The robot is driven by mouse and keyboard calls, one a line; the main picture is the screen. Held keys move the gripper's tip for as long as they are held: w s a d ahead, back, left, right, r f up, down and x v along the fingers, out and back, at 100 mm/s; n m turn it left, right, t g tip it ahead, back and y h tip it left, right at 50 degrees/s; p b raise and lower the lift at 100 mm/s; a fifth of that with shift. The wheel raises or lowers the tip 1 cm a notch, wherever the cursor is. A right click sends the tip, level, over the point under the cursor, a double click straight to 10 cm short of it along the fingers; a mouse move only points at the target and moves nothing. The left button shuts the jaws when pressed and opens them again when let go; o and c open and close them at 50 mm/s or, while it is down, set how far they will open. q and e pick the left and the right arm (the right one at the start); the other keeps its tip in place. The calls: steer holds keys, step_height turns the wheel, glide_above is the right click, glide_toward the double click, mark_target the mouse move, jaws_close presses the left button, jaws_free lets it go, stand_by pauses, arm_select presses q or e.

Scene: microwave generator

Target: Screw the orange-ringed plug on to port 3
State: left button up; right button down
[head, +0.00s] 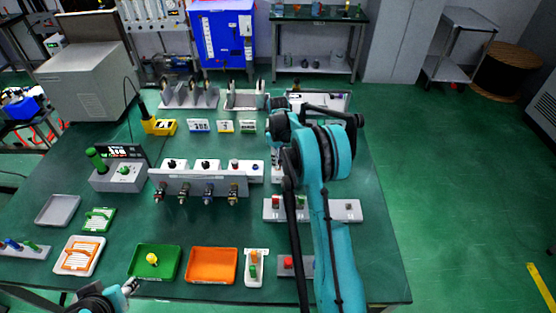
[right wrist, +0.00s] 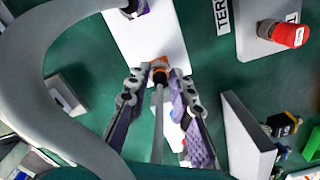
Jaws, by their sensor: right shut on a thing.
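In the right wrist view, my right gripper (right wrist: 158,82) is shut on the orange-ringed plug (right wrist: 159,65), whose grey cable or stem runs down between the fingers. The plug's front end is at a white panel (right wrist: 146,38); I cannot tell whether it is threaded on a port there. A dark, purple-tinted connector (right wrist: 134,9) shows higher on that panel. In the head view, the teal right arm hides its gripper and the plug. White port boxes (head: 205,165) stand behind a grey rack (head: 196,179) of connectors. My left gripper (head: 131,286) is at the lower left, its jaws unclear.
A red-capped terminal (right wrist: 290,35) lies to the right in the wrist view. Green (head: 137,275) and orange (head: 212,282) trays line the front edge in the head view. A grey box with a green lever (head: 97,158) stands left of the rack.

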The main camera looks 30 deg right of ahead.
steer(key=n, duration=0.4)
steer(key=shift+n, duration=2.1)
steer(key=c, duration=1.3)
jaws_free()
step_height(320, 180, up, 12)
